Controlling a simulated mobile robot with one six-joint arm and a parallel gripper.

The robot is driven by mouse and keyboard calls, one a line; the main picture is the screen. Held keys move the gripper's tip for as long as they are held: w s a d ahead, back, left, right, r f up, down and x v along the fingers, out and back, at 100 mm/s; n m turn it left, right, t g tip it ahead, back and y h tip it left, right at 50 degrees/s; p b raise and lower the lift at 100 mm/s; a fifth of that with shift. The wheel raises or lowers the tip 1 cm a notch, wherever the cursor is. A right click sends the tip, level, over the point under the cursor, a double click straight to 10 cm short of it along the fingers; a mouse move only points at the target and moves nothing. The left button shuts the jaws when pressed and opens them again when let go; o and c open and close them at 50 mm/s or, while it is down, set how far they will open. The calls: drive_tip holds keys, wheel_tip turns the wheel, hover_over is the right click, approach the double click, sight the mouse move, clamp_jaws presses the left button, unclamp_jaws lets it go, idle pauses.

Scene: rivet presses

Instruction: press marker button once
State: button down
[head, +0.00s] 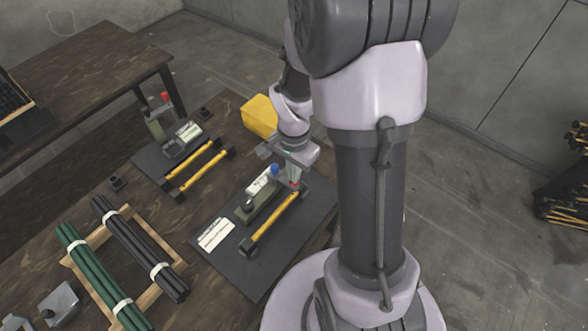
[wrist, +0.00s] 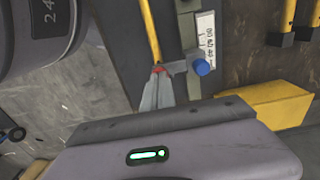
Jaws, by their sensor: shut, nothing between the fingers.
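The near press (head: 262,208) is a green-grey block on a dark mat (head: 255,278), with a blue knob (head: 275,169) and a white label. The blue knob also shows in the wrist view (wrist: 202,67), just right of my fingers. A yellow bar (head: 274,224) runs along the press. My gripper (head: 294,183) is shut and empty, pointing down at the bar's far end. Which part is the marker button is unclear.
A second press (head: 182,140) with a red knob (head: 165,96) stands farther back with its own yellow bars. A yellow block (head: 259,115) sits behind my gripper. Green rods (head: 90,270) and dark rods (head: 138,248) lie on a wooden frame at the left. A white card (head: 216,234) lies on the mat.

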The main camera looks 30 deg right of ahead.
wheel_tip(320, 180, down, 2)
drive_tip(key=shift+s+f+b, duration=0.1)
drive_tip(key=shift+f+b, duration=0.1)
drive_tip(key=shift+b, duration=0.9)
drive_tip(key=shift+s+a, duration=0.1)
drive_tip(key=shift+s, duration=0.2)
drive_tip(key=shift+f, duration=0.1)
drive_tip(key=shift+w+r+p, duration=0.15)
drive_tip(key=shift+r+p, duration=0.25)
wheel_tip(320, 180, up, 14)
drive_tip(key=p, duration=0.7)
drive_tip(key=shift+w, duration=0.25)
drive_tip(key=shift+r, duration=0.1)
